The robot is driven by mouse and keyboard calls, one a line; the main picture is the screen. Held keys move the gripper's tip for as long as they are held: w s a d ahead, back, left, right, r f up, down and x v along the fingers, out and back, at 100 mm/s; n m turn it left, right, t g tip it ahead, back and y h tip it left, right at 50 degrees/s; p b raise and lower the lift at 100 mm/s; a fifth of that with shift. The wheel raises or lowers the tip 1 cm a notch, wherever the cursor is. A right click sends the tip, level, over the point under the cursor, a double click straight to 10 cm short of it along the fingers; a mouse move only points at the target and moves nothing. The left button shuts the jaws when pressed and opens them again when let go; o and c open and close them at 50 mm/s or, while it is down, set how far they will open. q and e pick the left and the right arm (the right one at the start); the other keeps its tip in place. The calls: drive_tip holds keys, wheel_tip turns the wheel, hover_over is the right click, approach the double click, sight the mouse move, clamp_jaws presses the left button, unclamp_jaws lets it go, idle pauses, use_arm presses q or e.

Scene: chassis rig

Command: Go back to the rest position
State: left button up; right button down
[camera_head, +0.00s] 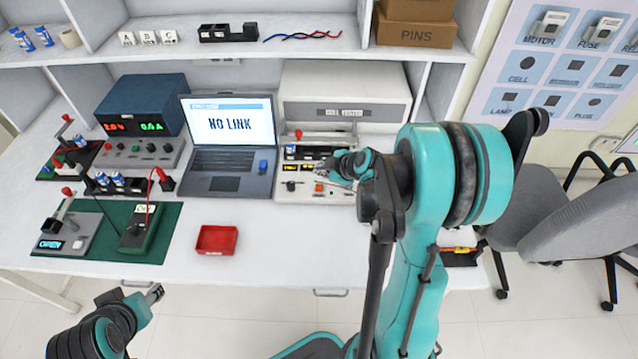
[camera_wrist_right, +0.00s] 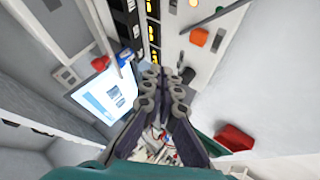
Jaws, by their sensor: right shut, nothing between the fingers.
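My right gripper (camera_head: 328,168) is at the end of the teal arm that reaches over the table from the lower right. It is just over the pale control panel (camera_head: 292,190) right of the laptop. In the right wrist view my right gripper (camera_wrist_right: 176,85) has its fingers together with nothing between them, and the panel's displays and orange button (camera_wrist_right: 199,37) are beyond. I cannot tell whether it touches the panel. My left gripper (camera_head: 152,294) is low at the left, in front of the table's edge and away from all objects. Its jaw state is too small to tell.
A laptop (camera_head: 228,160) reading "NO LINK" stands mid-table. A red tray (camera_head: 216,239) lies in front of it. A green mat (camera_head: 160,235) with devices is at the left. A shelf (camera_head: 270,45) runs along the back. A grey chair (camera_head: 570,225) stands at the right. The front middle table is clear.

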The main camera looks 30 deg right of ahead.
drive_tip(key=shift+a, duration=0.1)
idle(0.7)
drive_tip(key=s+a+r+m+g, duration=0.1)
drive_tip(key=s+a+r+m, duration=0.4)
drive_tip(key=s+a, duration=0.2)
drive_tip(key=s+a+r+m+h, duration=0.1)
drive_tip(key=s+a+r+m, duration=0.3)
drive_tip(key=s, duration=0.7)
drive_tip(key=a+m, duration=0.2)
drive_tip(key=a, duration=0.2)
drive_tip(key=shift+a+r+g+h, duration=0.2)
drive_tip(key=shift+r+g+h, duration=0.1)
drive_tip(key=shift+r+g, duration=0.1)
